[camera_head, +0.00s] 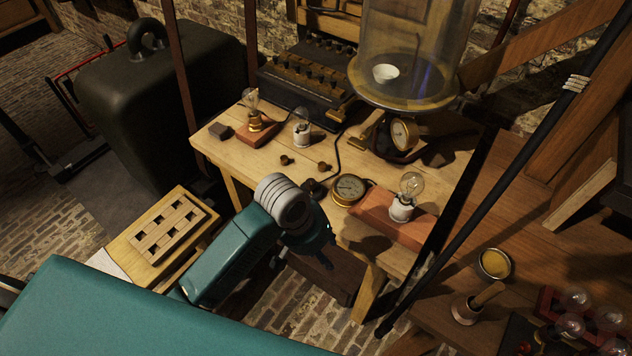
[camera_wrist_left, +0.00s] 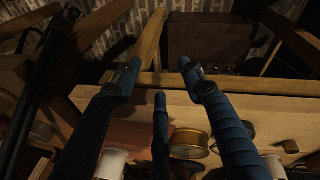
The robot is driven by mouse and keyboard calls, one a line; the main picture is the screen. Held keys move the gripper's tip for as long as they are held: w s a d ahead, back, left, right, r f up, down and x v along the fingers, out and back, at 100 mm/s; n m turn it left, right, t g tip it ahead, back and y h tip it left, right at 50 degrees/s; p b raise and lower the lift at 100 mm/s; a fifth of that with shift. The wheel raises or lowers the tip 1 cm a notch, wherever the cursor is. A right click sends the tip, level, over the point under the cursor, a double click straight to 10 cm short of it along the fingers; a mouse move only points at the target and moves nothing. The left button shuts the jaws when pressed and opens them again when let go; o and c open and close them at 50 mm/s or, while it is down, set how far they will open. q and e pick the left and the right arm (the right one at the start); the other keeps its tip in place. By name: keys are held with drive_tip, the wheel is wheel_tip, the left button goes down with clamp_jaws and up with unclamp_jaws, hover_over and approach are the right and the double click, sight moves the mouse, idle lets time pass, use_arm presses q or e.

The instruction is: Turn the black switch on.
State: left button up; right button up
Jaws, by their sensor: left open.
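A small black piece (camera_head: 314,188), which looks like the switch, sits on the wooden table just left of the round brass gauge (camera_head: 348,190). I cannot make out the position of its lever. My left gripper (camera_head: 308,258) hangs in front of the table's near edge, below and apart from the black piece. In the left wrist view its three dark fingers (camera_wrist_left: 157,82) are spread with nothing between them. The gauge (camera_wrist_left: 188,144) shows there behind the fingers, and a finger partly hides the area beside it. My right gripper is not in view.
The table (camera_head: 228,153) also holds a bulb on a red base (camera_head: 385,217), other bulbs, brass knobs (camera_head: 323,166) and a glass bell jar (camera_head: 410,50). A side table (camera_head: 480,235) stands at right. A wooden slotted block (camera_head: 170,228) lies on a stool at left.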

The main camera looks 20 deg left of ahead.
sight(310, 181)
use_arm(q)
drive_tip(key=w+r+n, duration=0.1)
drive_tip(key=w, duration=0.2)
drive_tip(key=w+a+r+n, duration=0.1)
drive_tip(key=w+r, duration=0.1)
drive_tip(key=w, duration=0.1)
drive_tip(key=w+a+r+n+g+y, duration=0.1)
drive_tip(key=w+r+n, duration=0.1)
drive_tip(key=w, duration=0.2)
drive_tip(key=shift+w+r, duration=0.1)
drive_tip(key=shift+r, duration=0.1)
drive_tip(key=w+a+r+n+g+y, duration=0.1)
drive_tip(key=w+a+r+n+y, duration=0.1)
drive_tip(key=w+a+r+n, duration=0.6)
drive_tip(key=f, duration=0.3)
drive_tip(key=d+f+m+p, duration=0.1)
drive_tip(key=f, duration=0.2)
drive_tip(key=s+d+f+m, duration=0.1)
drive_tip(key=f, duration=0.2)
drive_tip(key=shift+f+p, duration=0.25)
drive_tip(key=shift+p, duration=0.1)
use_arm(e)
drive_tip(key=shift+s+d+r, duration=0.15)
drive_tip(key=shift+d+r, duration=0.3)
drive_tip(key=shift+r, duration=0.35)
